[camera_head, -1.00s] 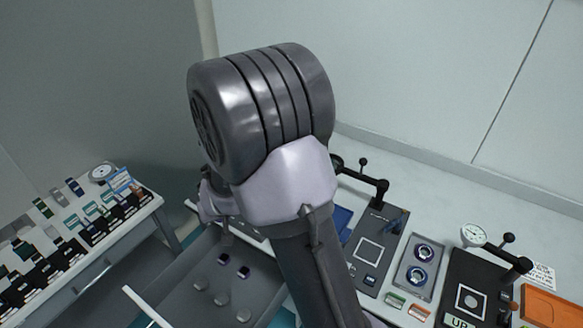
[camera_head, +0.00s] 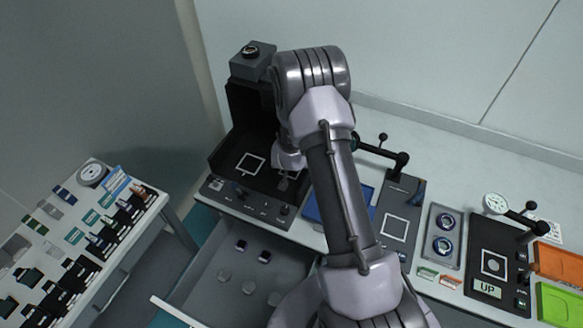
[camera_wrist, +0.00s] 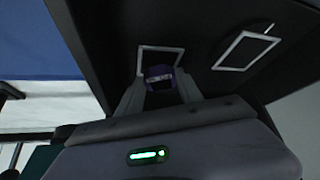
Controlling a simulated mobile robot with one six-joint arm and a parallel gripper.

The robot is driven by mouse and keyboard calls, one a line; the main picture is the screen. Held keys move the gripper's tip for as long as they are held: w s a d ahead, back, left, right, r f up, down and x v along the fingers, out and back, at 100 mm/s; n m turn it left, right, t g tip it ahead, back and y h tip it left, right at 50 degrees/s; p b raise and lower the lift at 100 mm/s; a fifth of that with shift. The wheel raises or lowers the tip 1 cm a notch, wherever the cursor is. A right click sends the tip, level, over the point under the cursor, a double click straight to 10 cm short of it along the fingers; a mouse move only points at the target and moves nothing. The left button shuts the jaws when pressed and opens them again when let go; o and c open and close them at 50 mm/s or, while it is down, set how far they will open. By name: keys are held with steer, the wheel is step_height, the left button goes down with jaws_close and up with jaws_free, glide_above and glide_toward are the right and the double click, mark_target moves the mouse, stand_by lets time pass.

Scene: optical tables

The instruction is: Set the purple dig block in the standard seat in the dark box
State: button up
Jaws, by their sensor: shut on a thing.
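The dark box (camera_head: 228,158) stands at the back left of the table, open at the front. Its floor bears a white square outline (camera_head: 251,163), and the wrist view shows two such outlines, one at the right (camera_wrist: 247,50) and one behind the block (camera_wrist: 172,49). My gripper (camera_wrist: 160,82) is inside the box, shut on the purple block (camera_wrist: 160,72). The block has a pale marking on its face and overlaps the second outline in the wrist view. I cannot tell whether it touches the floor. My arm hides the block in the head view.
An open grey drawer (camera_head: 217,262) below holds two small dark blocks and several round discs. A blue tray (camera_head: 318,208) and a fixture with a black lever (camera_head: 398,222) stand right of the box. A side table (camera_head: 150,209) with many small parts is at the left.

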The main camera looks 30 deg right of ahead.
steer(key=shift+f, duration=0.7)
steer(key=shift+r, duration=0.1)
steer(key=shift+f+b, duration=0.6)
steer(key=shift+b, duration=0.05)
steer(key=o, duration=1.4)
steer(key=shift+r, duration=0.1)
